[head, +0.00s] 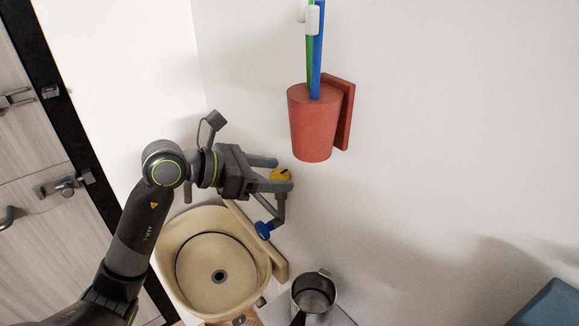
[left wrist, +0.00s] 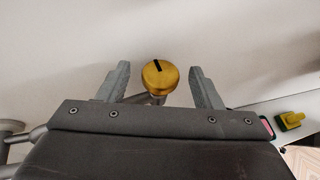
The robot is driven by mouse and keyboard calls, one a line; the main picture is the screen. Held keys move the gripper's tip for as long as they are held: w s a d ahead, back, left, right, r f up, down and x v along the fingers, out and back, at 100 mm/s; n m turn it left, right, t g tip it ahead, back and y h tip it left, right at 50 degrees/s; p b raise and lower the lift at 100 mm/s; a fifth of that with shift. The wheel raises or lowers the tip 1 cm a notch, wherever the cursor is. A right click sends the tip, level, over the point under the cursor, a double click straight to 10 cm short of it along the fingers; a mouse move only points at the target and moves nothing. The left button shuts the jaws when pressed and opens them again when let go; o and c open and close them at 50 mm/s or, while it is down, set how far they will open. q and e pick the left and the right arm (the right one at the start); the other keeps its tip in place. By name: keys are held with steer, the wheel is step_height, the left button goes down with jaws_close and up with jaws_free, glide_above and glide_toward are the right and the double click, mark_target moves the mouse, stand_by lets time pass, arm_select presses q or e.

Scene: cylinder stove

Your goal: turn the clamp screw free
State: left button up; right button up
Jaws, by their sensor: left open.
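The clamp screw appears to be the yellow round knob with a dark slot (left wrist: 160,76), between my left gripper's fingers in the left wrist view. In the head view the yellow knob (head: 281,174) shows by the wall, partly hidden by the fingers. My left gripper (head: 285,173) is open, with a finger on either side of the knob. In the left wrist view the left gripper (left wrist: 160,85) shows a gap between each finger and the knob. A grey metal arm with a blue handle (head: 265,229) hangs below the knob. My right gripper is in neither view.
A beige basin (head: 172,246) sits below the left gripper. A metal pot (head: 313,292) stands to its right. A red cup (head: 313,125) with blue and green sticks hangs on the wall above. A blue object (head: 552,305) is at bottom right. The wall between is bare.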

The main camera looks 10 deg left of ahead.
arm_select(q)
steer(key=shift+w+d+f, duration=0.15)
steer(key=shift+d, duration=0.05)
steer(key=shift+c, duration=0.2)
steer(key=c, duration=0.9)
steer(key=shift+s+d+n+t+y+b, duration=0.1)
steer(key=shift+s+n+t+y+b, duration=0.05)
steer(key=shift+n+t+y+b, duration=0.3)
steer(key=shift+s+d+n+t+y+b, duration=0.1)
steer(key=shift+n+t+y+b, duration=0.2)
steer(key=shift+n+t, duration=0.25)
steer(key=shift+c, duration=0.2)
steer(key=shift+n+t+y+b, duration=0.8)
steer(key=shift+n+t+y, duration=0.1)
steer(key=shift+n+y, duration=0.4)
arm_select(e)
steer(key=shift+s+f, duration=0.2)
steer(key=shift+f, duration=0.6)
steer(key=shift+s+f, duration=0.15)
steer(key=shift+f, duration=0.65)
arm_select(q)
steer(key=o, duration=1)
